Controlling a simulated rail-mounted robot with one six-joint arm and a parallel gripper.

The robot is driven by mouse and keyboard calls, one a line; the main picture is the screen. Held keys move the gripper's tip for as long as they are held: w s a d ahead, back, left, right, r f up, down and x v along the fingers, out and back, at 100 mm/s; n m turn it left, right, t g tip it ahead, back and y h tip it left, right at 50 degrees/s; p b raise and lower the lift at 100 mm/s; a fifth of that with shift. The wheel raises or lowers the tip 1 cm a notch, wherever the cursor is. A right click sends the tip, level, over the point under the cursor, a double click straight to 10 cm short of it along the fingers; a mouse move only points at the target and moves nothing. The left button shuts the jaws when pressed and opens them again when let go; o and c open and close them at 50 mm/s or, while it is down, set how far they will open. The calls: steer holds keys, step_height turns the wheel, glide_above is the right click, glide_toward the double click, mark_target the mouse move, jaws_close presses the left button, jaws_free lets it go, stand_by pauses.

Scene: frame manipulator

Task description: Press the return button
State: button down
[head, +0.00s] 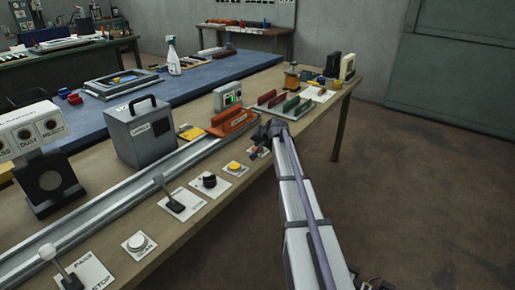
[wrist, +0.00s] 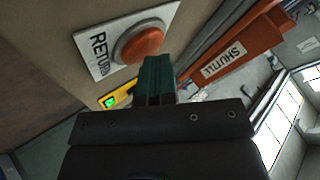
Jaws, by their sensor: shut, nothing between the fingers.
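The return button is a round orange-red cap (wrist: 143,42) in a grey ring on a white plate lettered RETURN (wrist: 97,50), in the upper left of the wrist view. My gripper (wrist: 157,62) is shut and empty, its dark green fingertips at the lower right edge of the button in that picture. Whether they touch it I cannot tell. In the head view my gripper (head: 262,140) is low over the bench's front edge, by a small pale plate (head: 257,153) that it partly hides.
The orange shuttle (head: 232,122), lettered SHUTTLE in the wrist view (wrist: 225,62), sits on the rail behind. A yellow button (head: 234,166), a black knob (head: 210,181) and a lever (head: 172,199) line the bench to the left. Red and green handled blocks (head: 285,104) stand behind my gripper.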

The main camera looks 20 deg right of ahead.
steer(key=shift+r+p, duration=0.6)
steer(key=shift+r, duration=0.2)
step_height(320, 180, up, 5)
steer(key=p, duration=0.5)
steer(key=shift+r, duration=0.1)
